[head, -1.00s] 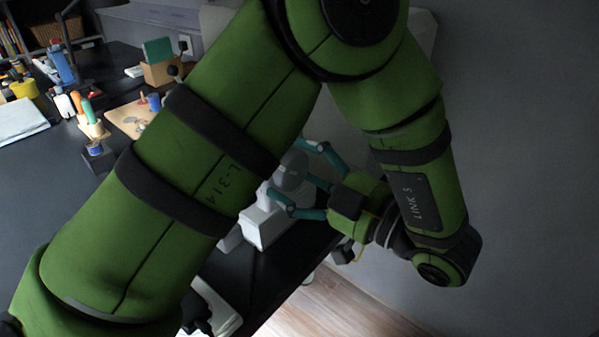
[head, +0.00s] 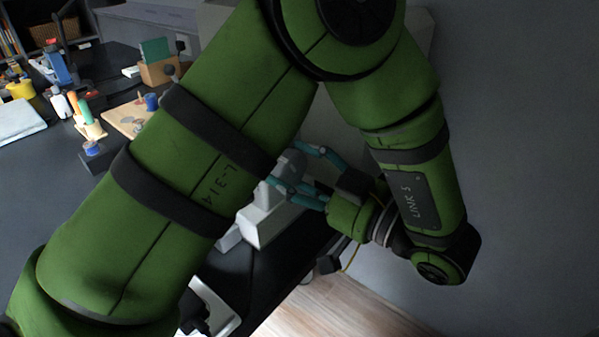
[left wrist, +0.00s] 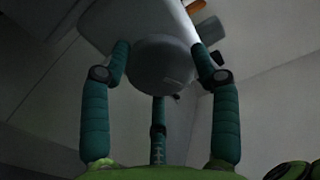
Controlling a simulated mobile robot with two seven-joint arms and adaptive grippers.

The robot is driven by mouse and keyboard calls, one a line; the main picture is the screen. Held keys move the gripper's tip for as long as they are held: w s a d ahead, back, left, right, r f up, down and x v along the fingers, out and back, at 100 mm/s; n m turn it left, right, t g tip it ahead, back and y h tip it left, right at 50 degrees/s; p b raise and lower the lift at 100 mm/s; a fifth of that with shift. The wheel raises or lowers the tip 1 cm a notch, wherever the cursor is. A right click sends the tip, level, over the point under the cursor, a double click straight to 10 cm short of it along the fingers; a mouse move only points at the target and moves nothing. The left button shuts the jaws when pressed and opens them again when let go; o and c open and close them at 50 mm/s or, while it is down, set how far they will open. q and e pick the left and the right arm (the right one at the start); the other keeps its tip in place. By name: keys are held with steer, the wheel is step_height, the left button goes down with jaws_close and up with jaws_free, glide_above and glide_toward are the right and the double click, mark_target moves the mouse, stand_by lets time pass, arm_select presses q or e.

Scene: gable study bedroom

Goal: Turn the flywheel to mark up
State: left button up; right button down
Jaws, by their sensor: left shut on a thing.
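The grey flywheel (head: 290,160) is on the side of a pale machine body (head: 265,222) near the desk's edge, partly hidden by my left arm in the head view. My left gripper (head: 285,168), with teal fingers, is shut on the flywheel from the right. In the left wrist view the round flywheel face (left wrist: 160,64) is between the fingers, two at its sides and one below. The right gripper is not in view.
The dark desk (head: 45,165) holds a wooden board (head: 125,118), a pen holder (head: 92,130) and a box with a green item (head: 160,70) at the upper left. A grey wall (head: 530,150) is at the right. Wood floor (head: 335,310) shows below the desk edge.

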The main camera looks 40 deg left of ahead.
arm_select(q)
steer(key=m, duration=0.5)
steer(key=shift+w+a+r, duration=0.1)
steer(key=shift+r, duration=0.15)
stand_by(0.3)
steer(key=o, duration=1.1)
steer(key=shift+o, duration=0.2)
steer(key=shift+f, duration=0.1)
step_height(320, 180, up, 10)
